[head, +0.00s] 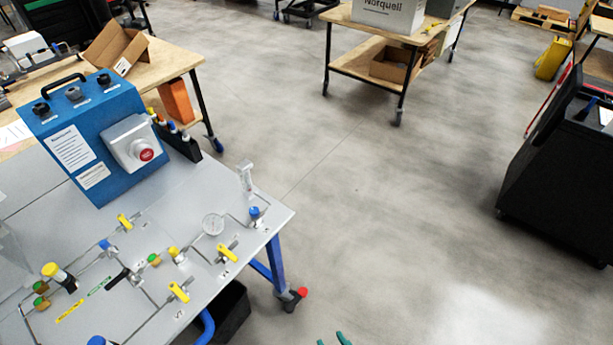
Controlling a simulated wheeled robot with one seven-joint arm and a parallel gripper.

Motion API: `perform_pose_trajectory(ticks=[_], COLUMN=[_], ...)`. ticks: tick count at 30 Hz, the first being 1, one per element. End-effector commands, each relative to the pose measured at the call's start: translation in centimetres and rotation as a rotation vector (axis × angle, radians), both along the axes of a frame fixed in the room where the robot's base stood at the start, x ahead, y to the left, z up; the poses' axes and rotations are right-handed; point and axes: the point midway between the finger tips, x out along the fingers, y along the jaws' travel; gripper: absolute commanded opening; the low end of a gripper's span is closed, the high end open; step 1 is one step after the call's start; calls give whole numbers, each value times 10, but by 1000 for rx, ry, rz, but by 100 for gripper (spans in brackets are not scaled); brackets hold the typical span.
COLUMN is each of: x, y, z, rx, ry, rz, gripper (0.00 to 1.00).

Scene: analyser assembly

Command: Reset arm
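Two small teal fingertips of my gripper (333,340) show at the bottom edge, over bare floor to the right of the grey table. They stand apart with nothing seen between them. The rest of my gripper and my arm are out of the picture. My gripper is clear of all of these.
The grey table's right edge (284,222) and blue leg (276,262) are left of my gripper. A black bin (228,312) sits beneath. A black cart (560,185) stands at right, a wooden trolley (357,68) at the back. The floor between is clear.

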Motion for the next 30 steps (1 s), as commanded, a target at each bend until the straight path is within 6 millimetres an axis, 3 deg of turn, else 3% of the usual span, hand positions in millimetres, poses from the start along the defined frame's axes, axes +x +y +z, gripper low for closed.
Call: perform_pose_trajectory(ticks=[6,15,24,30], x=[-37,-70,-79,-82], y=[6,34,61,65], z=[3,24,55,61], rx=[33,62,62,56], ry=[-91,-252,-403,-427], rz=[-92,-228,-351,-377], gripper=[31,31,31,31])
